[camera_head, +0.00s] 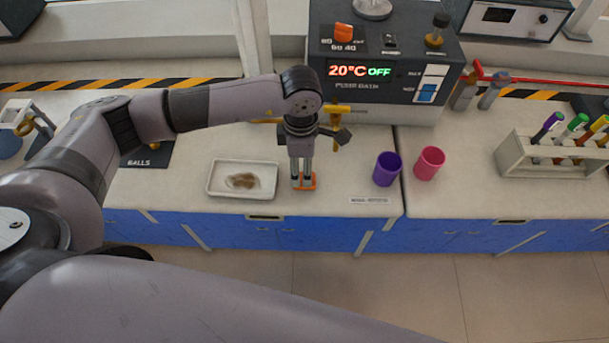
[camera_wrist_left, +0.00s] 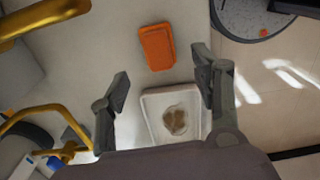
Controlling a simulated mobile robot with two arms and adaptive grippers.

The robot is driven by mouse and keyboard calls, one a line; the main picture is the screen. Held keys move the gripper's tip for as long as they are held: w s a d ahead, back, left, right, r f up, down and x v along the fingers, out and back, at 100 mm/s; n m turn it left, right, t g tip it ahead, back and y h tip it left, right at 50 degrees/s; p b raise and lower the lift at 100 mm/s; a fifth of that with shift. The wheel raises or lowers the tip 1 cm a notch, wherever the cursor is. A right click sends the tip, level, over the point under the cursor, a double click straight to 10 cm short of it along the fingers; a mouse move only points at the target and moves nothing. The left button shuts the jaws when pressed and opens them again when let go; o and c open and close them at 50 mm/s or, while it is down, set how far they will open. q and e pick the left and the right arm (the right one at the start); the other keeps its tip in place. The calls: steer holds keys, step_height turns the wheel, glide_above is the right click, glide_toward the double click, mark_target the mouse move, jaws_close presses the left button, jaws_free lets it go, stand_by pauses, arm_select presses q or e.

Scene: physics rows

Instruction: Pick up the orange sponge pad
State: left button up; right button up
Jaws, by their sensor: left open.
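The orange sponge pad (camera_head: 310,184) lies flat on the white bench top, just right of a white tray (camera_head: 226,191), and my gripper partly hides it in the head view. In the left wrist view the whole pad (camera_wrist_left: 157,47) shows, ahead of the fingertips. My left gripper (camera_head: 302,182) points down over the pad in the head view. In the left wrist view its two fingers (camera_wrist_left: 162,82) are spread wide with nothing between them at the tips. The tray holds a brown stain or smear and shows in the left wrist view (camera_wrist_left: 153,100). My right gripper is not in view.
A purple cup (camera_head: 387,169) and a pink cup (camera_head: 429,163) stand to the right. A grey device with a display (camera_head: 385,75) stands behind. A rack of markers (camera_head: 555,158) is at the far right. The bench's front edge is close to the pad.

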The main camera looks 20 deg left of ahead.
mark_target(302, 176)
arm_select(q)
step_height(302, 176, down, 6)
steer(key=shift+r+p, duration=0.25)
steer(key=shift+p, duration=0.8)
steer(key=shift+f, duration=0.25)
steer(key=shift+c, duration=0.4)
steer(key=c, duration=1)
steer(key=shift+r, duration=0.1)
step_height(302, 176, up, 20)
steer(key=b, duration=0.4)
